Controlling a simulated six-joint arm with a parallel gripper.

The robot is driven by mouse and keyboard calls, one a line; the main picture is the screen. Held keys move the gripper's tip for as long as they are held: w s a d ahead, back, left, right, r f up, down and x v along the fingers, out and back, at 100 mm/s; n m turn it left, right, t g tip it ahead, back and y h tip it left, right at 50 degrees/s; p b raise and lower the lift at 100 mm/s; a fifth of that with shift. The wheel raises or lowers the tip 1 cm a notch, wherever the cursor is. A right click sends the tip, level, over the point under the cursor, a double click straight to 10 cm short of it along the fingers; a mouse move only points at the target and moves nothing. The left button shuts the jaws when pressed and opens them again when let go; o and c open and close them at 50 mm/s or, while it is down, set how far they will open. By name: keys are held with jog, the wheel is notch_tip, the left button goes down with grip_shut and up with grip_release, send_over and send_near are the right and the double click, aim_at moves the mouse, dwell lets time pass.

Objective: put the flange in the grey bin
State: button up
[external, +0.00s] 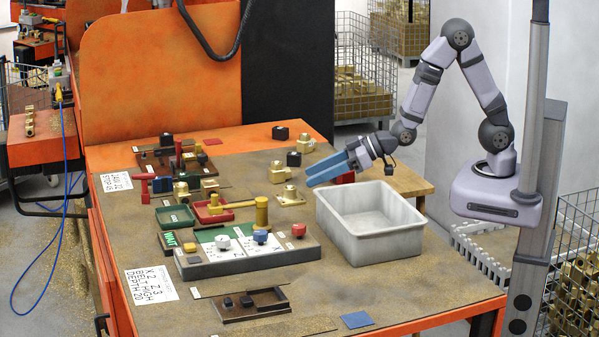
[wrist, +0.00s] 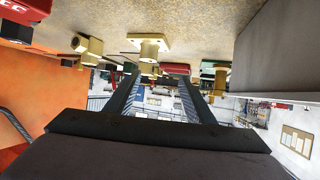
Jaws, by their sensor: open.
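The brass flange (external: 290,196), a square plate with a round boss, sits on the bench just left of the grey bin. It also shows in the upside-down wrist view (wrist: 149,46), upper middle. The grey bin (external: 383,248) is open-topped and looks empty; its wall fills the upper right of the wrist view (wrist: 280,55). My gripper (external: 310,178) is open and empty, its blue fingers low and nearly level behind the flange, pointing left. In the wrist view its fingers (wrist: 161,80) stand apart with the flange beyond them, not between them.
A brass part with a dark knob (external: 278,171) and a dark-topped brass block (external: 294,159) stand near the fingertips. A red block (external: 345,178) lies partly behind the fingers. A panel with knobs (external: 245,258) and a brass mallet (external: 262,210) lie left of the bin. The front right bench is mostly clear.

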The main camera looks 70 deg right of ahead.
jog(key=w+a+r+n+y+p, duration=0.1)
jog(key=w+a+r+p, duration=0.3)
jog(key=a+r+p, duration=0.25)
jog(key=m+g+h+p, duration=0.1)
jog(key=m+g+h, duration=0.5)
jog(key=g+h, duration=0.1)
send_near(290, 194)
jog(key=w+d, duration=0.1)
jog(key=d, duration=0.1)
jog(key=shift+w+d+f, duration=0.1)
jog(key=shift+f, duration=0.05)
jog(key=shift+p+x, duration=2.05)
jog(key=shift+x, duration=1.65)
jog(key=shift+a, duration=0.25)
jog(key=shift+c, duration=0.7)
